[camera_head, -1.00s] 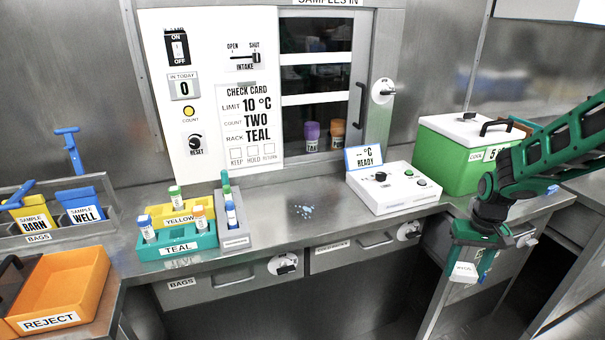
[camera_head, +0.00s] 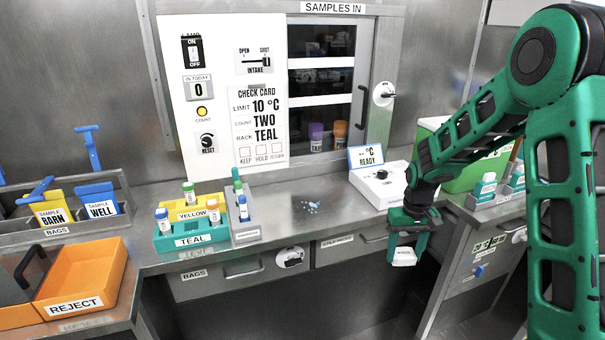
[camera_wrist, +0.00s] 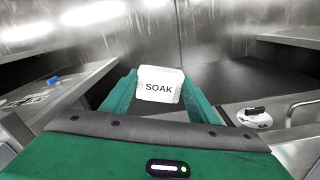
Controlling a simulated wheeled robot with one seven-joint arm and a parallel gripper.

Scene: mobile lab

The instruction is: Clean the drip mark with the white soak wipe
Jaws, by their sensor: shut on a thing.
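The drip mark (camera_head: 312,207) is a small patch of pale blue spots on the steel counter (camera_head: 285,228), between the tube racks and the white control box. My gripper (camera_head: 404,252) is shut on the white soak wipe (camera_head: 403,257), a small white block. In the wrist view the wipe (camera_wrist: 160,86) shows the word SOAK between my two green fingers. The gripper is in front of the counter's front edge, to the right of the drip mark and apart from it. The drip mark cannot be made out in the wrist view.
A teal rack (camera_head: 184,241), a yellow rack (camera_head: 188,209) and a grey holder (camera_head: 246,232) with tubes stand left of the mark. The white control box (camera_head: 372,190) with a READY display stands right of it. An orange REJECT tray (camera_head: 112,265) is far left. The counter around the mark is clear.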

